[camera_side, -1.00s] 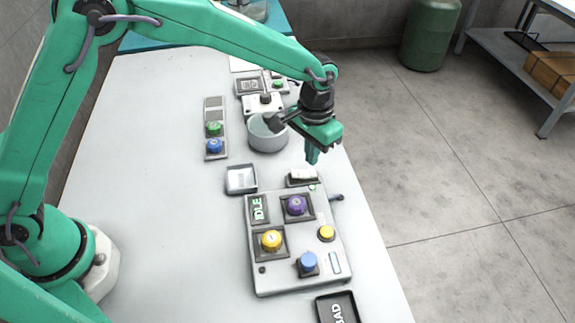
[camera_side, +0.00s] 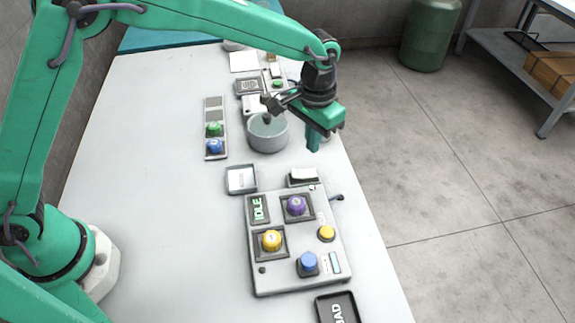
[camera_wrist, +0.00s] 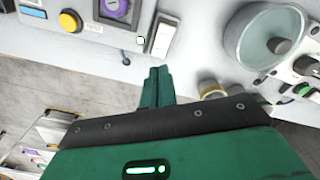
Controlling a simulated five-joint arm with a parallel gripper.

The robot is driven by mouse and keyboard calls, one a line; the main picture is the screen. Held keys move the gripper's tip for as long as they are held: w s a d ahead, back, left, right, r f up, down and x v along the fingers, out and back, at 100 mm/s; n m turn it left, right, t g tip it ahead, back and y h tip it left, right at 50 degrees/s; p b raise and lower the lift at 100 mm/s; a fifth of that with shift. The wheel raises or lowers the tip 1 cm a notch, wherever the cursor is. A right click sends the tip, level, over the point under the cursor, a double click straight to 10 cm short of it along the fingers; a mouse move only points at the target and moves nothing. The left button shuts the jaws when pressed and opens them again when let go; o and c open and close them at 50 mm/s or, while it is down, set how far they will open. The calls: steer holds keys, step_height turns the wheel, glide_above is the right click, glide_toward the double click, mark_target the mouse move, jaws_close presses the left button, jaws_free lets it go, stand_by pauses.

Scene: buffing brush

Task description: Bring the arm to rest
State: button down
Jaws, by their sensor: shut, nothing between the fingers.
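My gripper (camera_side: 313,143) is the green end of the arm, above the right side of the table, to the right of the grey round bowl (camera_side: 268,133). Its fingers are shut and empty, and they also show together in the wrist view (camera_wrist: 160,78). It hangs clear of the control box (camera_side: 290,275), which lies nearer the camera. The box carries a yellow knob (camera_side: 271,240), a purple knob (camera_side: 296,205), a blue knob (camera_side: 308,262) and a yellow button (camera_side: 326,232).
A white block in a dark holder (camera_side: 302,177) sits behind the box. A small square tray (camera_side: 241,179) and a strip with green and blue knobs (camera_side: 215,140) stand left. A tray marked BAD (camera_side: 338,308) is at the front. The left table area is clear.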

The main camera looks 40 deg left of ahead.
steer(key=shift+a+r, duration=0.1)
steer(key=s+a+r+n+t, duration=0.1)
steer(key=s+a+r, duration=0.3)
steer(key=a+r, duration=0.3)
steer(key=s+a+r+t, duration=0.2)
steer(key=s+a+r, duration=0.35)
steer(key=a, duration=0.25)
steer(key=s+a+r+n+t, duration=0.1)
steer(key=s+a+n+t, duration=0.1)
steer(key=s+a, duration=0.7)
steer(key=s, duration=0.5)
steer(key=shift+s+a+r+t, duration=0.25)
steer(key=shift+a+t, duration=0.05)
steer(key=shift+a, duration=0.1)
